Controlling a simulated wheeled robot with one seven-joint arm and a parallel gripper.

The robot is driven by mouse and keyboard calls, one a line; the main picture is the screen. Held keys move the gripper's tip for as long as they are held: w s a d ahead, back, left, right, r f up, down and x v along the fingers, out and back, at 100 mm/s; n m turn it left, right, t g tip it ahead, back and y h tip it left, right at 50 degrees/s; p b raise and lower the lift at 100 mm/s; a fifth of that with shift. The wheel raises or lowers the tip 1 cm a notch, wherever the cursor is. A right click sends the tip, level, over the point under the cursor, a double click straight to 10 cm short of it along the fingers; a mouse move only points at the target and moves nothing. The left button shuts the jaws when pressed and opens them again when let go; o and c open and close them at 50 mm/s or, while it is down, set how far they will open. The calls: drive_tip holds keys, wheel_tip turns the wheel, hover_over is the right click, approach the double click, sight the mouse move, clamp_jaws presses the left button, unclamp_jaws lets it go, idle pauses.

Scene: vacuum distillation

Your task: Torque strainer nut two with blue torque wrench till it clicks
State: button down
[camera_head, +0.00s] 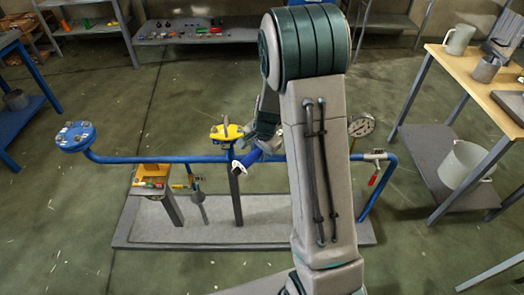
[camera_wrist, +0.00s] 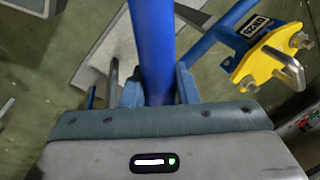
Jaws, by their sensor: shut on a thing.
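The yellow strainer cover (camera_head: 226,131) sits on the blue pipe rig. In the wrist view the yellow cover (camera_wrist: 262,66) is at the upper right, with a bent metal handle (camera_wrist: 288,66) and nuts at its two ends (camera_wrist: 302,40) (camera_wrist: 297,104). I cannot tell which is nut two. My gripper (camera_wrist: 158,88) is shut on a blue shaft (camera_wrist: 152,42), which appears to be the blue torque wrench. In the head view my gripper (camera_head: 262,136) is just right of the cover, and the blue wrench (camera_head: 248,157) points down-left. The wrench appears apart from the nuts.
The blue pipe (camera_head: 140,159) runs across the rig above a grey base plate (camera_head: 210,235). A blue flange (camera_head: 76,136) stands at its left end, a gauge (camera_head: 361,125) on the right. A wooden table (camera_head: 470,65) is at right; open floor lies left.

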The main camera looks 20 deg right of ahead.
drive_tip(key=shift+w+r, duration=0.1)
drive_tip(key=shift+w+a+m+p, duration=0.3)
drive_tip(key=shift+w+m+p, duration=0.1)
drive_tip(key=shift+w+p, duration=0.15)
drive_tip(key=shift+w+a+m+p, duration=0.3)
drive_tip(key=shift+w+m+p, duration=0.2)
drive_tip(key=shift+w, duration=0.1)
drive_tip(key=shift+s+d+n+b, duration=0.35)
drive_tip(key=shift+s+n+b, duration=0.1)
drive_tip(key=shift+s+b, duration=0.25)
drive_tip(key=shift+s+d+n+b, duration=0.35)
drive_tip(key=shift+s+n+b, duration=0.1)
drive_tip(key=shift+s+b, duration=0.15)
drive_tip(key=shift+s+d+n+b, duration=0.8)
drive_tip(key=shift+s+b, duration=0.25)
drive_tip(key=shift+b, duration=0.2)
